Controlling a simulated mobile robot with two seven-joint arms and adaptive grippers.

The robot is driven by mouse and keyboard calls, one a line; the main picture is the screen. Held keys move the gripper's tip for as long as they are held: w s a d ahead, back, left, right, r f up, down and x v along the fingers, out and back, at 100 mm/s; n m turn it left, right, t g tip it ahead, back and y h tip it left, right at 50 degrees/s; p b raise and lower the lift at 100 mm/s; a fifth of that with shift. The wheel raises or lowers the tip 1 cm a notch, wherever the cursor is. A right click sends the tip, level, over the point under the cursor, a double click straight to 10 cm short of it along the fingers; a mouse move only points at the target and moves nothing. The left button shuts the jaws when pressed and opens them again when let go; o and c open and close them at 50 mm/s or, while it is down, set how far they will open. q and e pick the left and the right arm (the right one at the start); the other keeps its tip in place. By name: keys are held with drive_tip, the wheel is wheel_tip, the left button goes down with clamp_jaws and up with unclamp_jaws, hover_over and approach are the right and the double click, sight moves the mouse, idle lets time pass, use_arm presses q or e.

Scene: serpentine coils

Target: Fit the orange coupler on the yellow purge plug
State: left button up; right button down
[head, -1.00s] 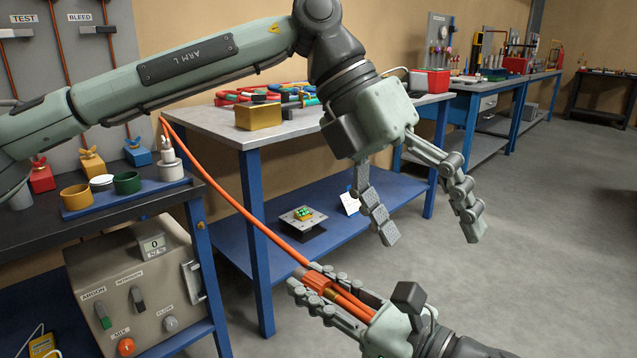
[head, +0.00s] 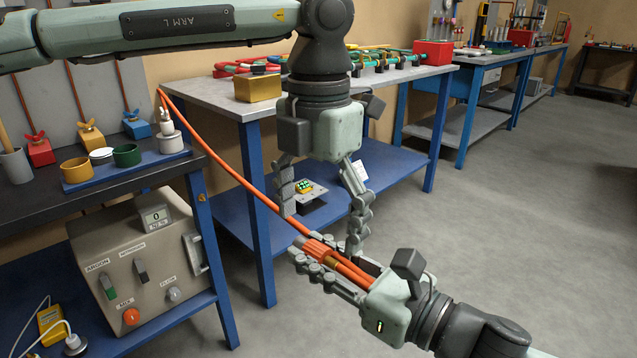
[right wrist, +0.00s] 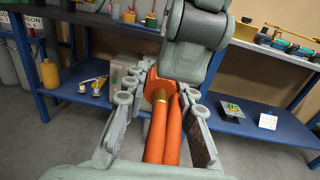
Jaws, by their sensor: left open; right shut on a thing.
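The orange coupler (head: 317,249) is ribbed, with a brass-coloured band and orange hose behind it. My right gripper (head: 304,254) is shut on it, in the air in front of the middle table. The coupler also shows between the fingers in the right wrist view (right wrist: 150,76). My left gripper (head: 321,226) is open and empty, pointing down just above and behind the coupler. A yellow block with a wing-shaped top (head: 92,141) stands at the back of the left bench, between a red and a blue one. It may be the yellow purge plug; I cannot tell for sure.
An orange hose (head: 230,182) slants from behind the left bench (head: 190,180) down to my right gripper. Yellow and green cups stand on a blue tray (head: 155,181). The middle table (head: 205,92) holds a brass-coloured box and coloured pipework. The floor at right is clear.

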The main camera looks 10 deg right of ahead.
use_arm(q)
drive_tip(key=shift+f, duration=1.4)
drive_tip(key=c, duration=1.2)
drive_tip(key=shift+c, duration=0.6)
use_arm(e)
drive_tip(key=c, duration=1.2)
unclamp_jaws()
drive_tip(key=shift+o, duration=0.2)
